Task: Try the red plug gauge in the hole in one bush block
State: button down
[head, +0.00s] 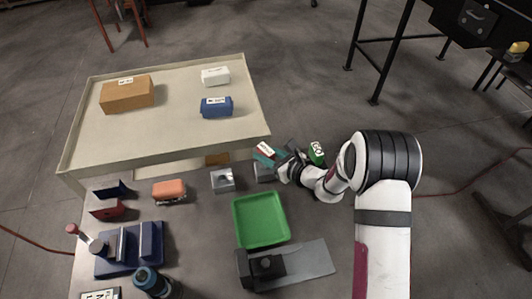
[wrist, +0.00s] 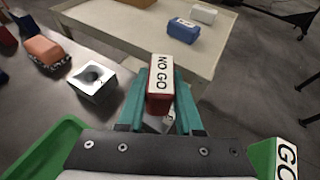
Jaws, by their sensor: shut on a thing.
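My gripper (head: 272,160) has teal fingers shut on the red plug gauge (head: 264,149). In the wrist view the gauge (wrist: 161,100) shows a white NO GO label on its top, between the fingers. One silver bush block (head: 223,180) stands left of the gripper; its dark round hole faces up, and the block (wrist: 95,84) also shows in the wrist view. A second silver bush block (head: 263,174) lies under the gripper and is mostly covered. The gauge's lower end is hidden, so I cannot tell whether it is in that block's hole.
A green gauge (head: 317,153) marked GO is just right of my gripper. A green tray (head: 260,240) lies in front, with an orange-topped item (head: 169,191) to the left. The conveyor (head: 165,147) behind carries several boxes.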

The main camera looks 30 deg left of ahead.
aim_at(266, 149)
jog(key=shift+r, duration=2)
